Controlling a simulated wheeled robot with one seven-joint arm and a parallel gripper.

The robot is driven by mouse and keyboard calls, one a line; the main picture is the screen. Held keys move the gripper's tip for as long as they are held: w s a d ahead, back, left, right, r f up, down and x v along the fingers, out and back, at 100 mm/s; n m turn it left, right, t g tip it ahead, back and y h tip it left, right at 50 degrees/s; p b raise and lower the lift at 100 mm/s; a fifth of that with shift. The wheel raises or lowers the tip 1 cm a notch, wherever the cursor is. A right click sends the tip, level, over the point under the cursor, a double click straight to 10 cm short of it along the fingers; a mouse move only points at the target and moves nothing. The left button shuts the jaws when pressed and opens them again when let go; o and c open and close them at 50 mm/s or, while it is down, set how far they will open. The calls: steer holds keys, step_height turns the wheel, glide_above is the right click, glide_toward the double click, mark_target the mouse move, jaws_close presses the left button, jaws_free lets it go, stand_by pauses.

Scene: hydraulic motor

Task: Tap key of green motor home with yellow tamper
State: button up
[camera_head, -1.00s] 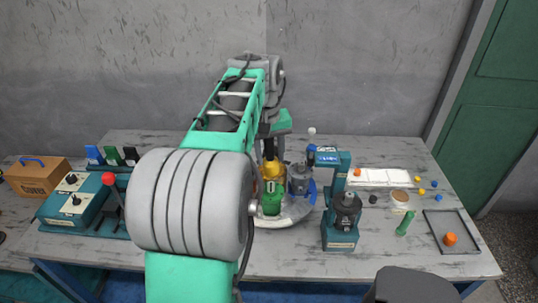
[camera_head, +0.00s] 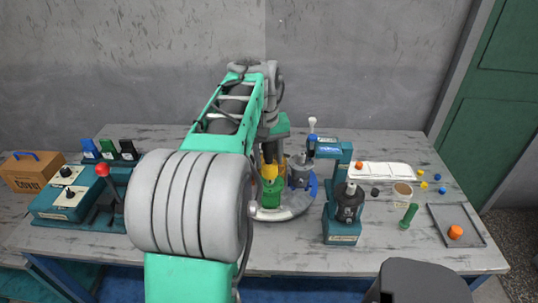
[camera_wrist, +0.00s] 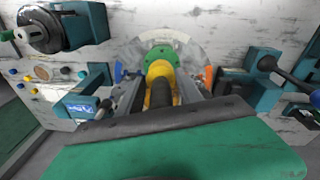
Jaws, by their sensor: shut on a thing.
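The green motor (camera_head: 270,193) stands on the round grey turntable (camera_head: 292,211), just right of my forearm. It also shows in the wrist view (camera_wrist: 161,53). My gripper (camera_wrist: 160,96) is shut on the yellow tamper (camera_wrist: 161,74), whose dark shaft (camera_wrist: 161,94) lies between the fingers. In the head view the tamper (camera_head: 269,172) is upright, at the top of the green motor. I cannot tell whether it touches. The key is not distinguishable, and my arm partly hides the gripper in the head view.
A grey motor (camera_head: 300,168) with a blue part beside it stands close right of the green one. A teal press-like stand (camera_head: 341,226) stands farther right. A teal lever box (camera_head: 75,195) is at left. A dark tray (camera_head: 447,222) with an orange knob lies at far right.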

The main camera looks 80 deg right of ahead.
steer(key=shift+r+p, duration=1.6)
steer(key=shift+p, duration=0.3)
steer(key=shift+f, duration=0.15)
